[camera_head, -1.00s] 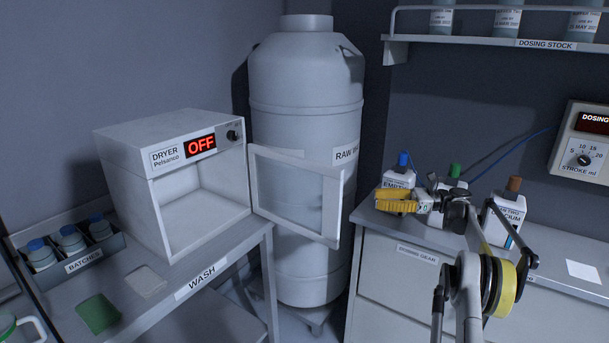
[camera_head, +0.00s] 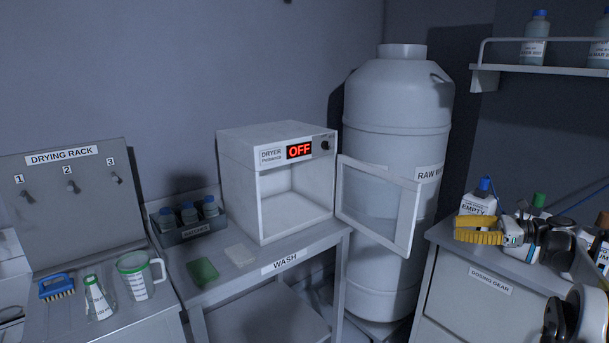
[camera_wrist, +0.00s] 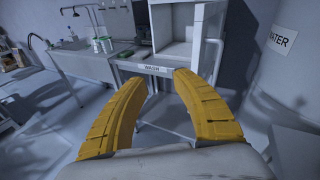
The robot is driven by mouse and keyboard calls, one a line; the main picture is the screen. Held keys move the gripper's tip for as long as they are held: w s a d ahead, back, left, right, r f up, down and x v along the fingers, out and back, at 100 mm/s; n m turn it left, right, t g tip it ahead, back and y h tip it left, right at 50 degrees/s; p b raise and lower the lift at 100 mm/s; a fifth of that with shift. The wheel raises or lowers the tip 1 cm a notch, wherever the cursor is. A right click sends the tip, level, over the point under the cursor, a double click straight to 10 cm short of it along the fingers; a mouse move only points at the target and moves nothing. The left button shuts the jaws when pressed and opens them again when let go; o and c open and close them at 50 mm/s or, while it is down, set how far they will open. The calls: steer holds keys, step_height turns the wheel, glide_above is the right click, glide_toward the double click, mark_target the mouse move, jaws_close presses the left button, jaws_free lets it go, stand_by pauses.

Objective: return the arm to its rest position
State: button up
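My gripper (camera_head: 470,229) has yellow fingers and is at the right of the head view, in front of the bottles on the dosing bench. In the wrist view its two fingers (camera_wrist: 160,100) stand apart with nothing between them. Beyond them the wash table and the open dryer show at a distance. Part of my arm is at the lower right of the head view, and the rest is out of frame.
The dryer (camera_head: 240,180) reads OFF, its door (camera_head: 405,215) swung open toward the raw tank (camera_head: 395,95). The dosing gear cabinet (camera_head: 480,300) is below my gripper. A drying rack (camera_head: 70,215), brush (camera_head: 57,287) and jug (camera_head: 137,282) are left. Floor between tables looks free.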

steer(key=s+a+r+n+g+h, duration=0.1)
steer(key=a+r+n+h, duration=0.15)
steer(key=a, duration=0.35)
steer(key=s+a+r+n+h, duration=0.1)
steer(key=s+a+r+h, duration=0.1)
steer(key=a+r, duration=0.35)
steer(key=s+a+n+h, duration=0.3)
steer(key=s+a+n, duration=0.1)
steer(key=s+a, duration=0.45)
steer(key=s+a+f+n+h, duration=0.1)
steer(key=s+f+n+h, duration=0.1)
steer(key=s, duration=0.7)
steer(key=s+a+f+n+t+h, duration=0.1)
steer(key=s+f+n, duration=0.4)
steer(key=s, duration=0.5)
steer(key=s+a+f+n+h, duration=0.2)
steer(key=s+f+n+h, duration=0.2)
steer(key=s+n, duration=0.3)
steer(key=s, duration=0.3)
steer(key=shift+a+f+t, duration=0.2)
steer(key=shift+a+t, duration=0.1)
steer(key=shift+a, duration=0.1)
steer(key=shift+h, duration=0.25)
